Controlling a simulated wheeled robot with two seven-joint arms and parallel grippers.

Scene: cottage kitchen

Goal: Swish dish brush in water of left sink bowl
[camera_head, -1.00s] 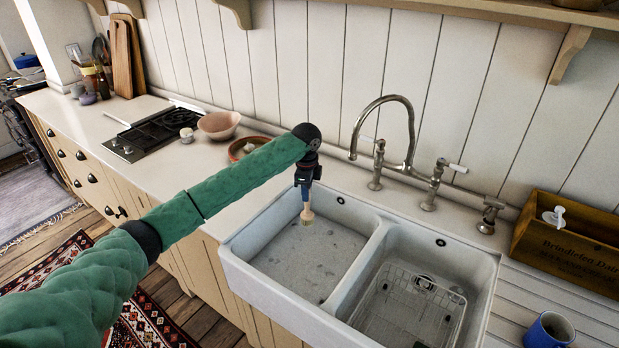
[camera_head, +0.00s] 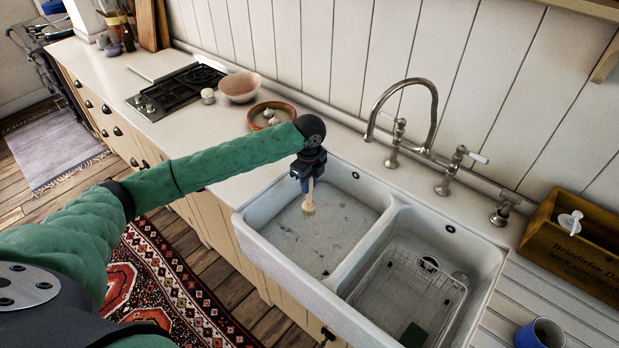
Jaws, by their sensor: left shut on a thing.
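My left gripper (camera_head: 308,174) is over the left sink bowl (camera_head: 262,213), pointing down. It is shut on the dish brush (camera_head: 309,200), which has a pale wooden handle and a light round head. The brush hangs head down inside the bowl's outline. The bowl holds water (camera_head: 325,235) with small patches on its surface. I cannot tell whether the brush head touches the water. My right gripper is not in view.
The right bowl (camera_head: 470,255) holds a wire rack (camera_head: 400,290) and a dark green item. A bridge tap (camera_head: 432,120) stands behind the sink. A terracotta dish (camera_head: 262,125), a pink bowl (camera_head: 239,87) and a hob (camera_head: 180,88) are on the counter. A blue mug (camera_head: 540,333) and wooden crate (camera_head: 570,245) are at right.

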